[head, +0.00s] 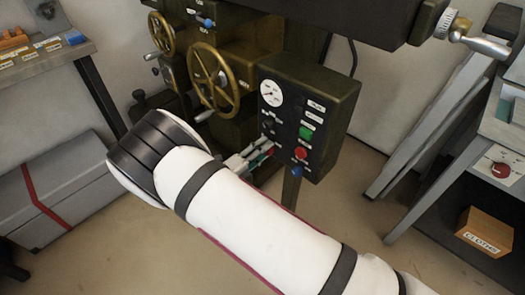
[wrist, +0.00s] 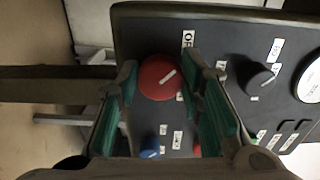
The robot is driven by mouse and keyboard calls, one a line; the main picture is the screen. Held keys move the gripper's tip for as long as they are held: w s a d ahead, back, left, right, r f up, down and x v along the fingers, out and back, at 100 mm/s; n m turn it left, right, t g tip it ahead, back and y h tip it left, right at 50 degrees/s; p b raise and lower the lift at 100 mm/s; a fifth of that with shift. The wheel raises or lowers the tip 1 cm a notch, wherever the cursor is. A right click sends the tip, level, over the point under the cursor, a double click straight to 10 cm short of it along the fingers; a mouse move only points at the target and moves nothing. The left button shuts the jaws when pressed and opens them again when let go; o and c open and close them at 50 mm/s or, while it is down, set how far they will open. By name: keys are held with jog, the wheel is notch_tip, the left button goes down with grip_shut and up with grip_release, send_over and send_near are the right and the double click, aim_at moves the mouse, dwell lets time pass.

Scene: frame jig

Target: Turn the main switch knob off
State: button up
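The main switch knob, a round red knob with a white pointer line, shows in the wrist view (wrist: 158,80) on the dark control panel (wrist: 225,45). Its pointer slants toward the upper right there. A partly hidden white label reading "OF" (wrist: 188,39) sits just above and right of it. My gripper (wrist: 162,72) is open, with one green-padded finger on each side of the knob. I cannot tell whether the pads touch it. In the head view my gripper (head: 262,153) is at the panel's lower left and mostly hides the knob.
A black knob (wrist: 261,78) is right of the red one in the wrist view. A blue knob (wrist: 150,153) is below it. The head view shows a green button (head: 306,133), a red button (head: 301,153) and a brass handwheel (head: 214,80) close by.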

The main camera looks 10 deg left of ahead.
jog(key=o, duration=0.4)
jog(key=shift+s+a, duration=0.1)
jog(key=v, duration=1.2)
